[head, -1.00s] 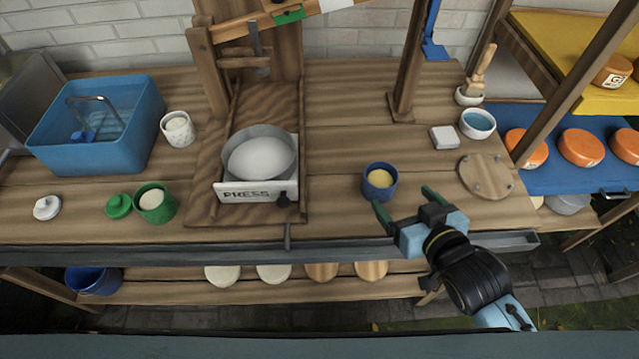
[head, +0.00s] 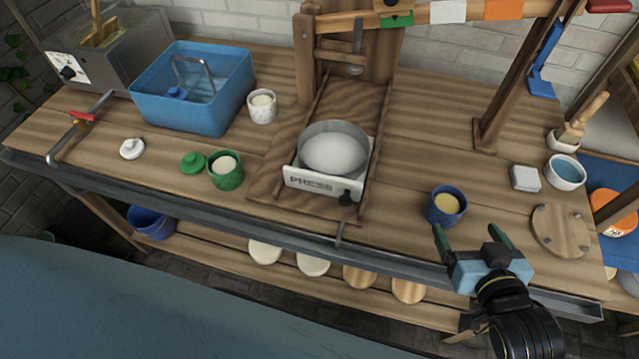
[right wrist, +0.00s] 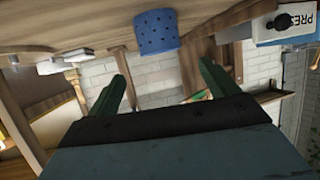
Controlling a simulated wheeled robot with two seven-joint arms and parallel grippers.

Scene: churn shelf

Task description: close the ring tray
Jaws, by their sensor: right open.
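A white tray marked PRESS (head: 325,184) sits toward the front of the grooved wooden press board (head: 264,184), with a dark knob (head: 346,198) on its front. A grey metal ring (head: 360,150) with a pale round mass inside stands on it. Bare board shows between the tray and the upright post behind. In the right wrist view the tray front (right wrist: 272,38) shows at the upper right. My right gripper (head: 468,236) is open and empty, near the counter's front edge, to the right of the tray and apart from it. My left gripper is not in view.
A blue cup (head: 437,211) with yellow contents stands just beyond my right gripper; it also shows in the right wrist view (right wrist: 155,34). A green cup (head: 226,178) stands left of the board. A round wooden lid (head: 560,229) lies at the right. A metal rail (head: 400,264) runs along the counter front.

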